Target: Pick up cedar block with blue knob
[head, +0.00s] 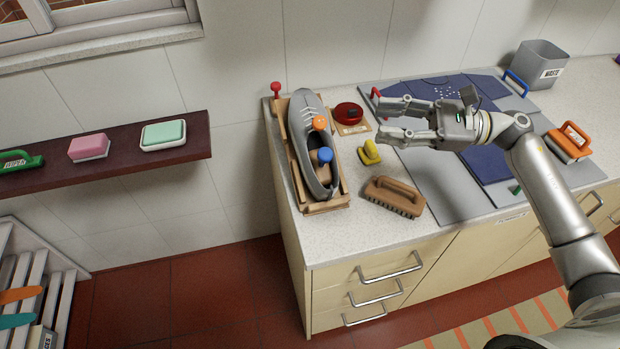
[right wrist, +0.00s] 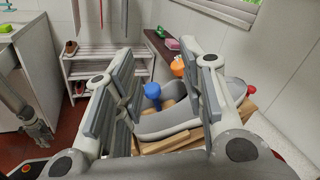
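The blue knob (head: 325,156) stands up from the opening of a grey shoe (head: 309,105). A tan wooden piece shows around it inside the shoe, so most of the cedar block is hidden. An orange knob (head: 319,123) is just behind the blue one. In the right wrist view the blue knob (right wrist: 152,90) shows between my gripper's fingers, in the distance. My right gripper (head: 381,118) is open and empty, above the counter to the right of the shoe, apart from it. Part of what looks like my left gripper (right wrist: 38,128) shows at the right wrist view's left edge; its opening is unclear.
The shoe lies in a wooden frame (head: 327,206) with a red knob (head: 276,89) at its back corner. A brown brush (head: 394,197), a yellow-handled item (head: 369,153) and a red round tin (head: 348,113) stand close by. A shelf (head: 110,160) hangs at left.

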